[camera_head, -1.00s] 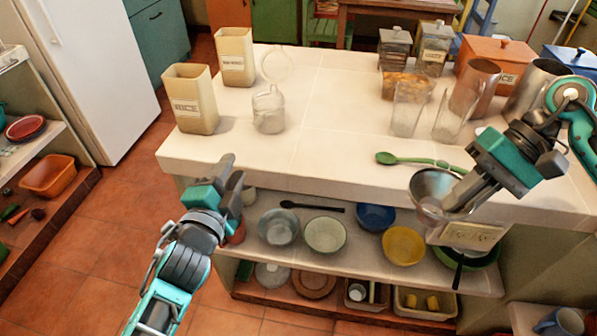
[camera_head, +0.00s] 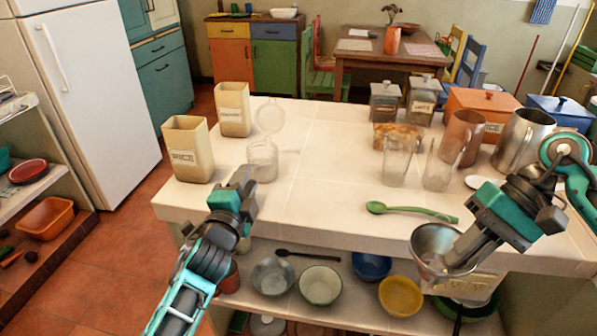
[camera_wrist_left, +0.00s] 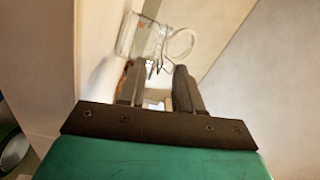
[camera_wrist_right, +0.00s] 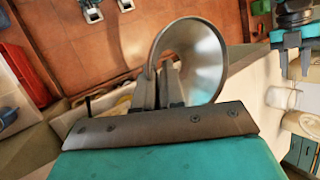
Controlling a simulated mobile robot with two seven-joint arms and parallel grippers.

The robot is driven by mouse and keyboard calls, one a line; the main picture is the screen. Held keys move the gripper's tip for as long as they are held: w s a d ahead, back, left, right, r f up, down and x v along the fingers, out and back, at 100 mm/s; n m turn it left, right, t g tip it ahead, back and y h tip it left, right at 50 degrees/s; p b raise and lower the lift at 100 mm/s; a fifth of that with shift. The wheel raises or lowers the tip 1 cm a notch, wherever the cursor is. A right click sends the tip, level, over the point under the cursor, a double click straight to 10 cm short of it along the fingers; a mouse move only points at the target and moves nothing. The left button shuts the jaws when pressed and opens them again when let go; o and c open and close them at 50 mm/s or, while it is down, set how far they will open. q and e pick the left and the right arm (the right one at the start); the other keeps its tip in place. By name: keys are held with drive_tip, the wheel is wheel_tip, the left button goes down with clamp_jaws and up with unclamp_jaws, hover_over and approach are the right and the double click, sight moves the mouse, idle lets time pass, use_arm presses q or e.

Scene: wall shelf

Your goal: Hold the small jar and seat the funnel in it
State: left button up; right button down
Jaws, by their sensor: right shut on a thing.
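The small glass jar (camera_head: 262,160) stands on the counter at the left with its round lid (camera_head: 270,115) swung up behind it. It also shows in the left wrist view (camera_wrist_left: 143,38), ahead of the fingers. My left gripper (camera_head: 243,180) is just in front of the jar, apart from it. Its two fingers (camera_wrist_left: 160,88) are spread with nothing between them. My right gripper (camera_head: 455,258) is shut on the metal funnel (camera_head: 432,245) at the front edge of the counter. The funnel's wide mouth (camera_wrist_right: 195,55) shows in the right wrist view, its narrow end partly hidden by the fingers.
Two beige canisters, one marked RICE (camera_head: 187,150), stand left of the jar. A green spoon (camera_head: 410,211) lies near the front edge. Clear glasses (camera_head: 397,160), metal pitchers (camera_head: 520,140) and an orange box (camera_head: 483,108) stand at the right. The counter's middle is clear.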

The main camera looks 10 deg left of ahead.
sight(263, 162)
use_arm(q)
drive_tip(key=shift+w+d, duration=0.1)
drive_tip(key=shift+w, duration=1.35)
clamp_jaws()
drive_tip(key=shift+c, duration=2.2)
unclamp_jaws()
drive_tip(key=o, duration=0.5)
drive_tip(key=shift+s, duration=0.15)
